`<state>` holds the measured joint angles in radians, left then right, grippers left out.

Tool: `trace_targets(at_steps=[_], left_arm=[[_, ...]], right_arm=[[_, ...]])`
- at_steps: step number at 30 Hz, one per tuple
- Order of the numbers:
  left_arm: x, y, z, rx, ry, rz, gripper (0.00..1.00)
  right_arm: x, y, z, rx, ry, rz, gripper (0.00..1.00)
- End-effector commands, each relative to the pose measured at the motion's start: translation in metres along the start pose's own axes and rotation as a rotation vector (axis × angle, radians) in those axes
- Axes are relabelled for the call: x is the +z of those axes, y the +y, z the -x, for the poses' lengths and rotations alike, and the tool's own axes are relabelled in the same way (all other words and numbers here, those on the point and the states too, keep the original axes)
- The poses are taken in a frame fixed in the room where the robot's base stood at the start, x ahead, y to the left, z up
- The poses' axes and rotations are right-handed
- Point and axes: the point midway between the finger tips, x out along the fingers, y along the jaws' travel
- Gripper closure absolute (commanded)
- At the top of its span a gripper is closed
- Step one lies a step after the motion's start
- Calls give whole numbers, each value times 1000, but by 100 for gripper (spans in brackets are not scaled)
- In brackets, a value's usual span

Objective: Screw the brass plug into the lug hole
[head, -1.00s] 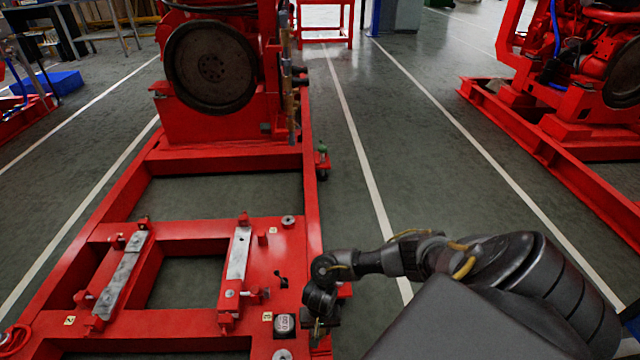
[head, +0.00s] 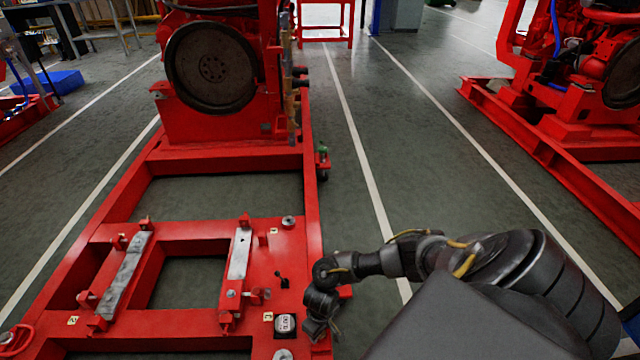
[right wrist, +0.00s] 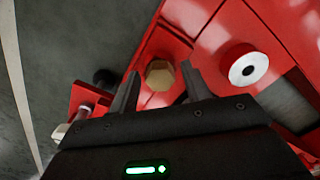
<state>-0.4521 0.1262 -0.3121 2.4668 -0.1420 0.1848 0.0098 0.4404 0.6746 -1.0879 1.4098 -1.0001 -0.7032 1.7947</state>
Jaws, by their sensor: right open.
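The brass plug (right wrist: 160,75) shows its hexagonal head in the right wrist view, against the red frame. My right gripper (right wrist: 161,72) is open, with one finger on each side of the plug head and a visible gap to each. In the head view my right gripper (head: 318,332) points down at the right rail of the red frame (head: 312,215), and the plug is hidden there. The lug hole cannot be made out under the plug head, so I cannot tell how deep the plug sits. My left gripper is not in view.
A pale round boss with a dark centre (right wrist: 248,68) is right of the fingers. A black knob (right wrist: 104,77) is on the left. Open floor (head: 370,150) lies right of the frame.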

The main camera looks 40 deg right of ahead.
Motion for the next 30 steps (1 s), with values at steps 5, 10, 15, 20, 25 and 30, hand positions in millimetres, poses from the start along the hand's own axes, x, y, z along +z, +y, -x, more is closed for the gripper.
trace_targets(at_steps=[5, 10, 15, 20, 25, 30], left_arm=[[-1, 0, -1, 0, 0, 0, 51], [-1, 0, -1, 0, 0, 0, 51], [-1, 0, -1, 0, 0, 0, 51], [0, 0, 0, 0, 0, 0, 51], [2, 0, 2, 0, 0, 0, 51], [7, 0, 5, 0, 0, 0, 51]], right_arm=[[1, 1, 0, 1, 1, 225, 52], [1, 1, 0, 1, 0, 285, 52], [1, 1, 0, 1, 0, 284, 52], [1, 2, 0, 2, -1, 401, 52], [0, 4, -1, 3, -1, 716, 52], [0, 5, -2, 3, -2, 1045, 52]])
